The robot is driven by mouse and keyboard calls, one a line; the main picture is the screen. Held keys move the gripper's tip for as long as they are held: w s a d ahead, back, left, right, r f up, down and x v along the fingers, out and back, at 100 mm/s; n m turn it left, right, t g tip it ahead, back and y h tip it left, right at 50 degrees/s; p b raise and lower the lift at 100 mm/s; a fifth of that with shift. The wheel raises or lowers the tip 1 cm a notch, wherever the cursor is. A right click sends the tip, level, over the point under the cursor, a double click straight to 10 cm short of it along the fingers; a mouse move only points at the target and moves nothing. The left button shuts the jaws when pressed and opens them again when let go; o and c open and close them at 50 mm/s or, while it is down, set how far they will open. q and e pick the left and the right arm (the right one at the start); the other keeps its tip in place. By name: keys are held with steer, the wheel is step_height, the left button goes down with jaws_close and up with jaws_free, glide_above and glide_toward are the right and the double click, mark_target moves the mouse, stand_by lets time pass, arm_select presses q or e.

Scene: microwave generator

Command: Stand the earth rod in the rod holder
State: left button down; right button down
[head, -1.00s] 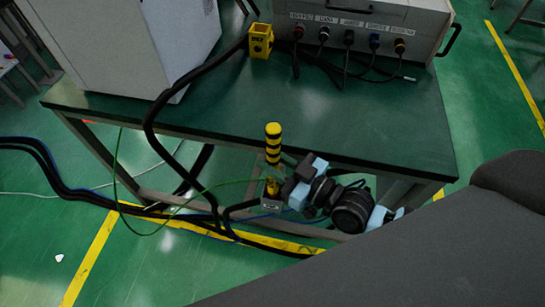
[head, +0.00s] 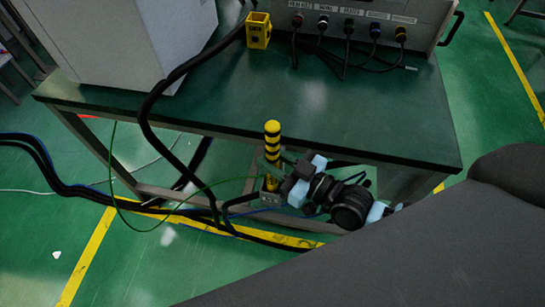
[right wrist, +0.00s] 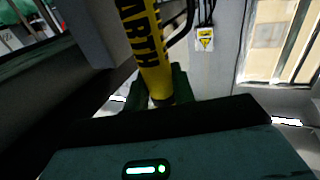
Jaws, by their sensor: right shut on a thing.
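The earth rod (head: 272,145) is yellow with black bands near its top and stands nearly upright in front of the table's front edge in the head view. My right gripper (head: 272,172) is shut on it below the bands. In the right wrist view the rod (right wrist: 146,45) shows black lettering and rises from between the fingers (right wrist: 158,100). A small grey box-like piece (head: 270,200) shows at the rod's lower end; whether it is the rod holder, and whether the rod is in it, I cannot tell. A yellow open-topped block (head: 258,32) stands on the table. My left gripper is out of view.
The green-topped table (head: 330,110) carries a white cabinet (head: 130,40) and a grey unit with plugged cables (head: 350,25). A thick black cable (head: 150,115) hangs over the front edge. A thin green wire (head: 135,228) loops near the rod.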

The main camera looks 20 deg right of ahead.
steer(key=shift+f, duration=0.45)
stand_by(0.3)
steer(key=c, duration=1.1)
jaws_free()
steer(key=shift+s, duration=0.1)
steer(key=v, duration=0.7)
steer(key=shift+s+d+b, duration=0.25)
steer(key=shift+b, duration=0.05)
